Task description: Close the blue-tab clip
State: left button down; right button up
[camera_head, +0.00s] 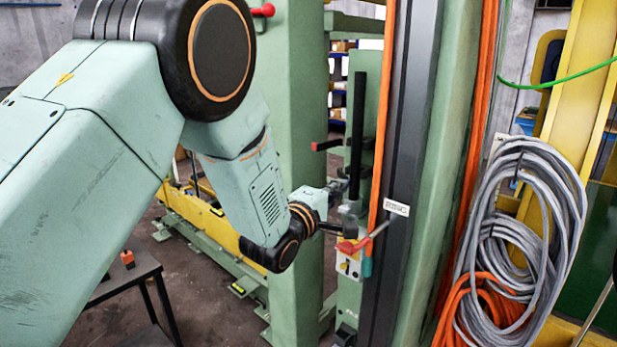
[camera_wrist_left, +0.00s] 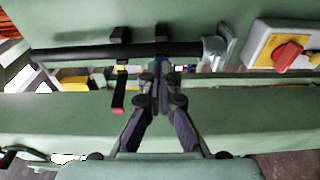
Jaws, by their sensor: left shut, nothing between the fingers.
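My left gripper (camera_head: 338,192) is at the lower part of a black upright rod (camera_head: 357,125) in the head view. In the left wrist view my left gripper (camera_wrist_left: 160,74) is shut and empty, its fingertips together at the black rod (camera_wrist_left: 80,52), which lies across that picture. A small blue patch (camera_wrist_left: 161,62), probably the blue-tab clip, shows right at the fingertips; they hide most of it, and I cannot tell whether the clip is closed. A red-tipped clip arm (camera_wrist_left: 118,104) sticks out from the rod beside my fingers. My right gripper is in neither view.
A yellow-and-grey box with a red switch (camera_wrist_left: 288,56) sits right of the rod's end. An orange cable (camera_head: 382,130) hangs just right of the rod; coiled grey cable (camera_head: 520,220) hangs further right.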

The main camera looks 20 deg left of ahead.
pick_arm(q)
jog(key=shift+d+f, duration=0.1)
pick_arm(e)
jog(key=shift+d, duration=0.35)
pick_arm(q)
jog(key=shift+w+d, duration=0.1)
jog(key=shift+d, duration=0.1)
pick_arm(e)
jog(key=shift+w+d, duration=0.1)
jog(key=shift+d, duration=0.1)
pick_arm(q)
jog(key=shift+a, duration=0.25)
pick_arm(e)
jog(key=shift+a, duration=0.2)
